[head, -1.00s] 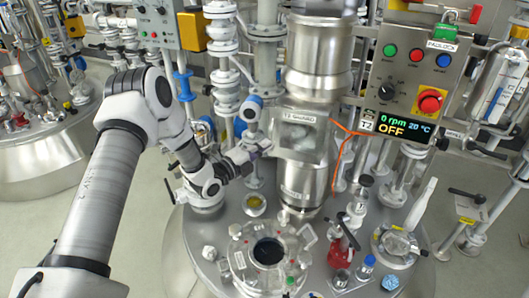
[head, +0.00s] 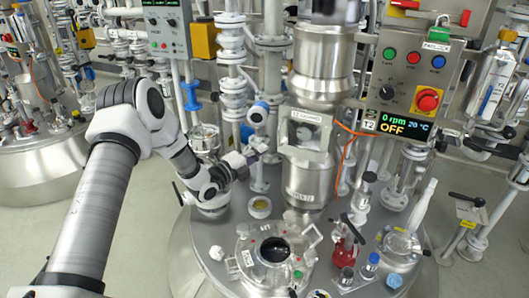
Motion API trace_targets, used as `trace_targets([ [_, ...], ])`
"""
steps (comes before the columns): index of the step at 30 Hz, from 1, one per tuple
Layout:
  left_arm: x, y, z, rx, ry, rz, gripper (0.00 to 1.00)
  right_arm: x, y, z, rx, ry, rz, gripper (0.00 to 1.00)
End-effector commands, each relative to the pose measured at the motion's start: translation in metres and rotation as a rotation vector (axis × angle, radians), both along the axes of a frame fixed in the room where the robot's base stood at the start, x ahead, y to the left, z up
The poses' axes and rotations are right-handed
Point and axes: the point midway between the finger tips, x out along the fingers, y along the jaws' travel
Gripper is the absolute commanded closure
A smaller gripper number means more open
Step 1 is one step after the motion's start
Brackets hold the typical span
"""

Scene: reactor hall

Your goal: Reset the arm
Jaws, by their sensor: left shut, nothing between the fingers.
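My left arm comes in from the left and reaches over the reactor lid. My right gripper is not in view.
A control box (head: 408,75) with coloured buttons and a red emergency stop (head: 428,100) hangs at the upper right; its display (head: 392,123) reads 0 rpm, 20 °C, OFF. Pipes crowd the back.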

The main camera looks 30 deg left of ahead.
Motion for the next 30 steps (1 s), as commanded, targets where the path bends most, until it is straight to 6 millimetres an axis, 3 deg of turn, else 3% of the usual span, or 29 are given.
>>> trace_targets([
  [9, -0.056, 0.034, -0.003, -0.003, 0.000, 0.003, 1.00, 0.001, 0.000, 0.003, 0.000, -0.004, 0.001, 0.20],
  [20, -0.068, 0.037, -0.009, 0.004, 0.014, -0.007, 1.00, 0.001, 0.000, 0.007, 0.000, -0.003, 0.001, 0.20],
  [23, -0.069, 0.004, -0.023, 0.035, 0.067, -0.075, 1.00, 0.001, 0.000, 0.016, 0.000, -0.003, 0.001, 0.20],
  [26, -0.087, -0.057, -0.057, 0.047, 0.205, -0.161, 1.00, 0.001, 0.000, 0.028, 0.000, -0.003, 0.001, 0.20],
  [29, -0.131, -0.114, -0.114, -0.034, 0.506, -0.167, 1.00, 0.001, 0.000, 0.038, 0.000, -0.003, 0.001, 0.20],
  [30, -0.155, -0.130, -0.138, -0.093, 0.652, -0.137, 1.00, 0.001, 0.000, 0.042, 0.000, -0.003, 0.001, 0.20],
])
